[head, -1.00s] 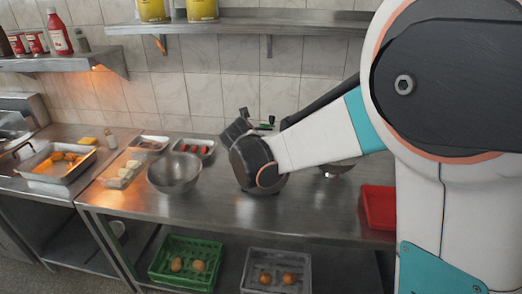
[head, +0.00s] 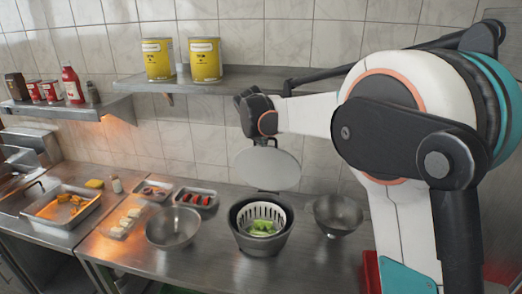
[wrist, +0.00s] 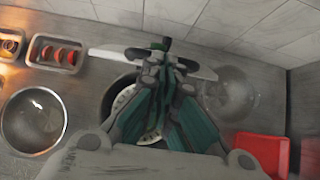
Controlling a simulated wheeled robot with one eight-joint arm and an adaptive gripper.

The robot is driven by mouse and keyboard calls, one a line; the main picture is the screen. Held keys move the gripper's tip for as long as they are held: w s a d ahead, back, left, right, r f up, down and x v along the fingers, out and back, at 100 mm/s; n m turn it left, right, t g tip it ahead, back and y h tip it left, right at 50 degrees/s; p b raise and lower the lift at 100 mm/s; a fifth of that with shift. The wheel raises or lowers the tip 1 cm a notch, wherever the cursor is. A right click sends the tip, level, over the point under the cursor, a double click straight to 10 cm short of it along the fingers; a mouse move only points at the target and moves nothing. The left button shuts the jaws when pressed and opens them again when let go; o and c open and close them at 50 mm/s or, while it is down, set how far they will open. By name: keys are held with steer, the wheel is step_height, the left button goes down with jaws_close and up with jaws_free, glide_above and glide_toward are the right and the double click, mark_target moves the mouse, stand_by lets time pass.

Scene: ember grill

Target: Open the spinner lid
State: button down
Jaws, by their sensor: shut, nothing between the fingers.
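The salad spinner is a dark grey bowl (head: 262,242) with a white slotted basket (head: 281,213) and green leaves (head: 262,228) inside. Its round grey lid (head: 268,168) stands steeply raised above the bowl's back edge, so the basket is uncovered. In the wrist view the lid (wrist: 208,72) shows nearly edge-on, with a dark crank and green knob (wrist: 160,46) on its far side. My gripper (wrist: 170,72) is shut and empty, its fingertips close to the lid; I cannot tell whether they touch. In the head view the fingers are mostly hidden by the wrist.
A steel bowl (head: 173,228) stands left of the spinner and a colander (head: 338,214) right. Small trays (head: 196,197) lie behind on the left. A red bin (wrist: 262,150) is at the right. A shelf (head: 240,80) with yellow cans (head: 205,61) is above, near my arm.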

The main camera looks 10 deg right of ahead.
steer(key=shift+w+d+r+p, duration=0.1)
steer(key=shift+w+d+r, duration=0.15)
steer(key=shift+w, duration=0.45)
steer(key=shift+w+d+r+p, duration=0.15)
steer(key=shift+w+d+r, duration=0.05)
steer(key=shift+w, duration=0.55)
steer(key=shift+w+d+r+p, duration=0.1)
steer(key=shift+w+d+r, duration=0.15)
steer(key=shift+w, duration=0.45)
